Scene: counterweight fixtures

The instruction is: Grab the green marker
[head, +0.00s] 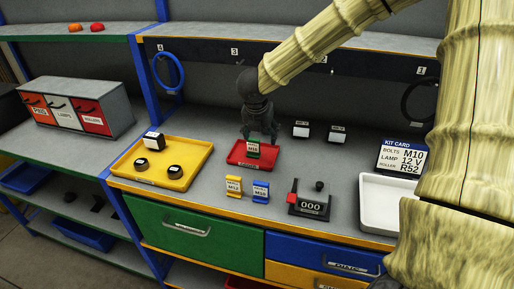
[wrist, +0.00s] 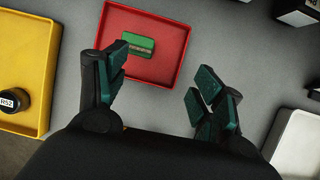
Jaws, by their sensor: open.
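The green marker (head: 253,150) is a small block with a white label, standing in the red tray (head: 236,160) on the bench. In the wrist view the green marker (wrist: 138,45) is in the upper middle of the red tray (wrist: 178,72). My gripper (head: 261,137) is above the red tray in the head view, with its fingers pointing down close to the marker. In the wrist view my gripper (wrist: 157,88) is open and empty, its dark green pads wide apart. The marker is ahead of the gap between the pads, nearer the left finger, and no contact shows.
A yellow tray (head: 195,180) with dark round items stands left of the red tray. A yellow marker (head: 234,186) and a blue marker (head: 261,191) stand in front. A shelf (head: 205,33) hangs behind.

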